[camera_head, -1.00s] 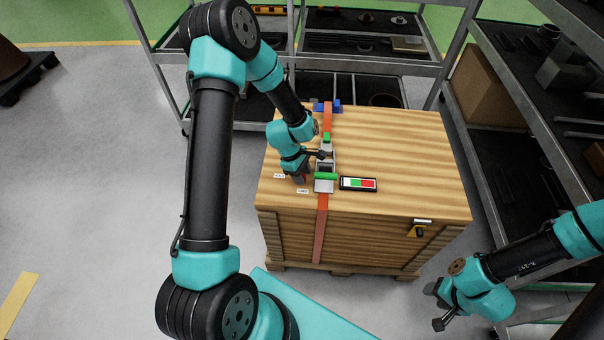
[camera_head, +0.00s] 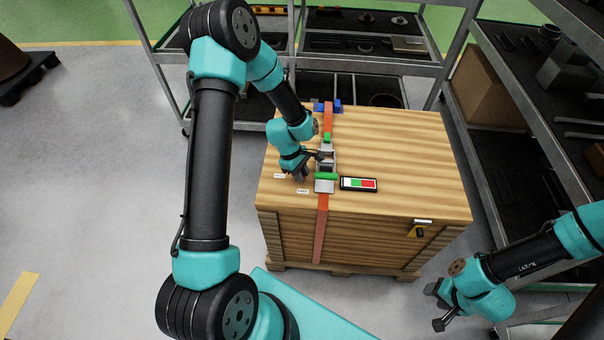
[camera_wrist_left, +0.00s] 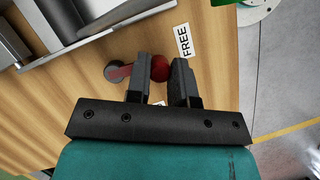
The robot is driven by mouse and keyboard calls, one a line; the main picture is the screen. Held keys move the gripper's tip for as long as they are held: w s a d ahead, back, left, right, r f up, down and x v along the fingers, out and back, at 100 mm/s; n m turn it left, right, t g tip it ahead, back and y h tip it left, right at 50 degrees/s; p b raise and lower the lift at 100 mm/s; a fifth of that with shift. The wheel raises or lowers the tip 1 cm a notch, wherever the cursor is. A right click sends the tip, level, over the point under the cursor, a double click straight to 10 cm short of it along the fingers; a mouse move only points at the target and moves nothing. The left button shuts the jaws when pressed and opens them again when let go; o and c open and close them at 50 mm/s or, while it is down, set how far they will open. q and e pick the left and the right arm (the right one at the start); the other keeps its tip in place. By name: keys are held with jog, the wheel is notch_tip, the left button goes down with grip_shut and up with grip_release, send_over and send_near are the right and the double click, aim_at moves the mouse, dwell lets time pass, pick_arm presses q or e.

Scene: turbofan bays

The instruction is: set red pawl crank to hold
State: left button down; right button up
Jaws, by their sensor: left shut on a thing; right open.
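The red pawl crank (camera_wrist_left: 160,68) shows in the left wrist view as a round red knob on a short arm, which runs left to a grey pivot (camera_wrist_left: 118,71) on the wooden crate top. My left gripper (camera_head: 300,174) is shut on the knob, one finger on either side. A label reading FREE (camera_wrist_left: 184,40) lies just beyond the fingertips. A second label is mostly hidden behind the fingers; its text is unreadable. In the head view the crank is hidden by the gripper. My right gripper (camera_head: 438,306) is open and empty, right of the crate.
The wooden crate (camera_head: 410,160) carries an orange strap (camera_head: 321,230), a metal ratchet with a green bar (camera_head: 326,176), and a white-green-red indicator (camera_head: 358,184) right of the gripper. A latch (camera_head: 419,229) sits on the front edge. Shelving (camera_head: 510,90) stands behind and right.

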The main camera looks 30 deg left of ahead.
pick_arm(q)
jog(key=a+m+g, duration=0.1)
jog(key=m, duration=0.1)
jog(key=a+m, duration=0.1)
jog(key=m, duration=0.1)
jog(key=shift+a+m+g, duration=0.1)
jog(key=shift+m+g, duration=0.3)
jog(key=m, duration=0.1)
jog(key=a+m+y, duration=0.1)
jog(key=shift+w+m+g, duration=0.15)
jog(key=shift+m+g, duration=0.25)
jog(key=shift+w+a+m+g+y, duration=0.25)
jog(key=shift+a+m, duration=0.1)
jog(key=shift+m, duration=0.45)
jog(key=shift+w+a+m+g+y, duration=0.1)
jog(key=shift+a+m+g+y, duration=0.2)
jog(key=shift+m, duration=0.5)
jog(key=c, duration=1)
grip_release()
jog(key=shift+r, duration=0.1)
jog(key=v, duration=1.7)
jog(key=shift+r, duration=0.15)
